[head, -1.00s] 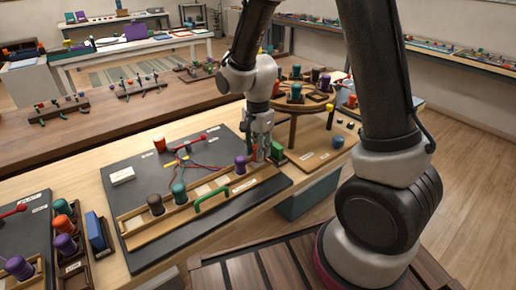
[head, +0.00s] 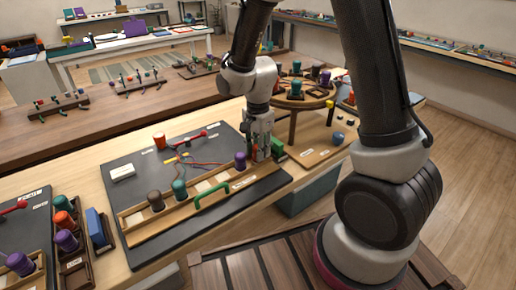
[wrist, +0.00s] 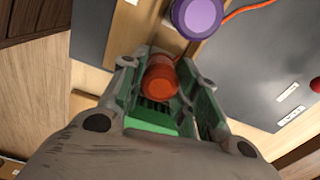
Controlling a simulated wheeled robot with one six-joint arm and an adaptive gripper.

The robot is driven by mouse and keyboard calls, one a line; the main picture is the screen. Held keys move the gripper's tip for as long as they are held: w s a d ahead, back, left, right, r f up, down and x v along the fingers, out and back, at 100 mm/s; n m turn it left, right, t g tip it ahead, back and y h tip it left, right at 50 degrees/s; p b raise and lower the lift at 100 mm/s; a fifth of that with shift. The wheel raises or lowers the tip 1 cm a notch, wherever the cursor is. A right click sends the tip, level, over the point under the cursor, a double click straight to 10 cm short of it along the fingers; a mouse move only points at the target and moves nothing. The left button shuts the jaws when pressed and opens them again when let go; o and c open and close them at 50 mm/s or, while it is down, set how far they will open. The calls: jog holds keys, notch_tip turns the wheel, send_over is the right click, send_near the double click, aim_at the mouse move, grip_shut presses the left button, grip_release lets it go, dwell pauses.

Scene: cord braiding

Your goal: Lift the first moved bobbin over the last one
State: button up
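My gripper (head: 262,154) is low at the rack's right end, just right of the purple bobbin. In the wrist view an orange-red bobbin (wrist: 161,76) stands between the fingers of my gripper (wrist: 166,82). The fingers look spread around it, with a small gap on the left side. The purple bobbin (wrist: 197,14) is outside the fingers, with an orange cord beside it.
A green handle (head: 212,196) rises at the rack's front. An orange cylinder (head: 160,142), a red-ended tool (head: 190,138) and a white block (head: 122,173) lie farther back on the board. A round stand (head: 292,103) with bobbins is behind my gripper. Bobbin trays are at left.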

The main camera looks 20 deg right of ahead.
jog(key=o, duration=0.4)
notch_tip(320, 180, up, 12)
jog(key=s+d+r+n+t, duration=0.1)
jog(key=s+d+r+n, duration=0.3)
jog(key=s+d, duration=0.1)
jog(key=s+d+r+n+t, duration=0.2)
jog(key=s+d+r+n, duration=0.2)
jog(key=s, duration=0.3)
jog(key=s+d+r+n+t, duration=0.1)
jog(key=s+d+r+n, duration=0.3)
jog(key=s+d, duration=0.2)
jog(key=shift+s+r+n, duration=0.25)
jog(key=shift+s+n, duration=0.15)
jog(key=shift+s, duration=0.1)
